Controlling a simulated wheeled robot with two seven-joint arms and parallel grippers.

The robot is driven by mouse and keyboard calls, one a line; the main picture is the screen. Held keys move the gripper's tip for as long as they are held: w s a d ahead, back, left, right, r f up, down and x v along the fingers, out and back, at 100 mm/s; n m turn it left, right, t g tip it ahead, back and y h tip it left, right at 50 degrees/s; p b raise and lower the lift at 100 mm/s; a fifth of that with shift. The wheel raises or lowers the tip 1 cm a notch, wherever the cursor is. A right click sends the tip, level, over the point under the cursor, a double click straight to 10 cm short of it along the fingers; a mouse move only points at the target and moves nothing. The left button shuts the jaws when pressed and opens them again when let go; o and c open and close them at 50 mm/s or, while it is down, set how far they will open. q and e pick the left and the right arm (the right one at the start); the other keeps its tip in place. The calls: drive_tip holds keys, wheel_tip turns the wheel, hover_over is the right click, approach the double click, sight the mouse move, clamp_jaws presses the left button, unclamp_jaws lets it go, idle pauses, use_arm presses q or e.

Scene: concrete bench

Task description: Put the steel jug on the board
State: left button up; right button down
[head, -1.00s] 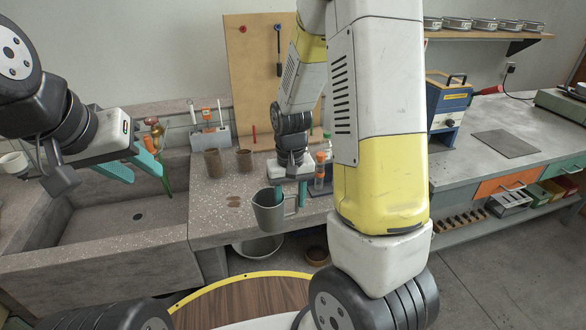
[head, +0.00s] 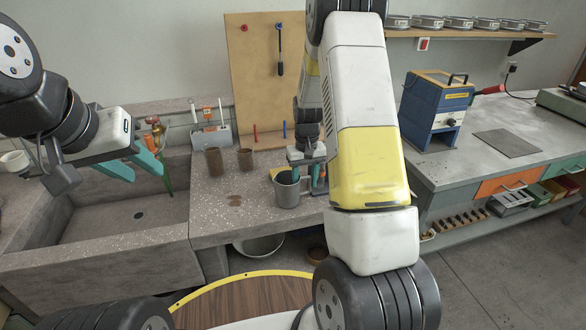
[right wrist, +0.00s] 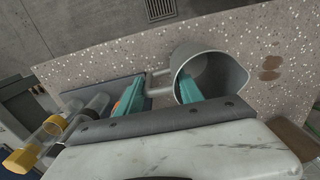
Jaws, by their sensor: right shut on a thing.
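The grey steel jug (head: 287,194) is upright at the front edge of the speckled bench, with its handle toward my right gripper (head: 307,172). In the right wrist view the jug (right wrist: 222,78) is empty, and my right gripper (right wrist: 158,95) has one teal finger over its opening and the other beyond its handle. I cannot tell whether the jug's base touches the bench. My left gripper (head: 143,168) is open and empty over the sink. A flat dark board (head: 507,142) lies on the right-hand bench.
Two brown cups (head: 214,162) stand on the speckled bench (head: 225,220), left of the jug. Bottles with yellow caps (right wrist: 52,125) are beside my right gripper. A blue box (head: 437,105) stands left of the dark board. A pegboard (head: 255,80) leans at the back.

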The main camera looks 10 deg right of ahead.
drive_tip(key=shift+f, duration=0.2)
drive_tip(key=c, duration=0.7)
unclamp_jaws()
drive_tip(key=shift+c, duration=0.2)
wheel_tip(320, 180, up, 12)
drive_tip(key=shift+r, duration=0.1)
drive_tip(key=s+a+r+t+y, duration=0.1)
drive_tip(key=s+a+r+t, duration=0.15)
drive_tip(key=s+r, duration=0.55)
drive_tip(key=s+a+r+t+y, duration=0.1)
drive_tip(key=s+a+r+t, duration=0.15)
drive_tip(key=s+r, duration=0.6)
drive_tip(key=s+a+t, duration=0.1)
drive_tip(key=s+a, duration=0.1)
drive_tip(key=s, duration=0.6)
drive_tip(key=shift+s+a+r, duration=0.2)
drive_tip(key=shift+s+r, duration=0.2)
drive_tip(key=shift+r, duration=0.05)
